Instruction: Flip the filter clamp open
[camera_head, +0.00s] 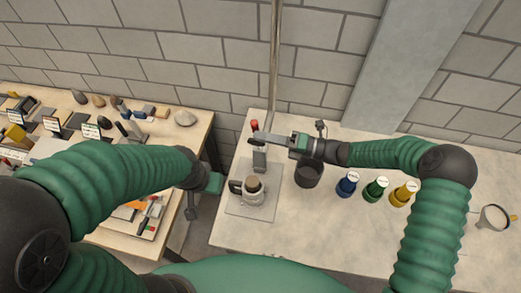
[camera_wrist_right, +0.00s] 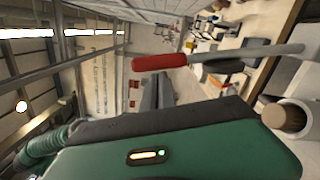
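The filter clamp has a red-handled lever (camera_head: 254,126), standing up behind a pale flask with a brown top (camera_head: 253,187). In the right wrist view, the red grip (camera_wrist_right: 160,62) and its metal rod (camera_wrist_right: 270,50) run across in front of the fingers. My right gripper (camera_head: 262,139) reaches in from the right, close beside the lever. Its fingers look apart; contact with the lever cannot be told. My left gripper (camera_head: 203,198) hangs left of the flask, at the table's left edge, away from the clamp; its finger opening is unclear.
The flask stands on a grey plate (camera_head: 240,208). A dark cup (camera_head: 308,175) stands right of it, then blue (camera_head: 347,185), green (camera_head: 375,190) and yellow (camera_head: 404,194) containers. A funnel-like item (camera_head: 493,217) is far right. A cluttered table (camera_head: 195,128) stands left across a gap.

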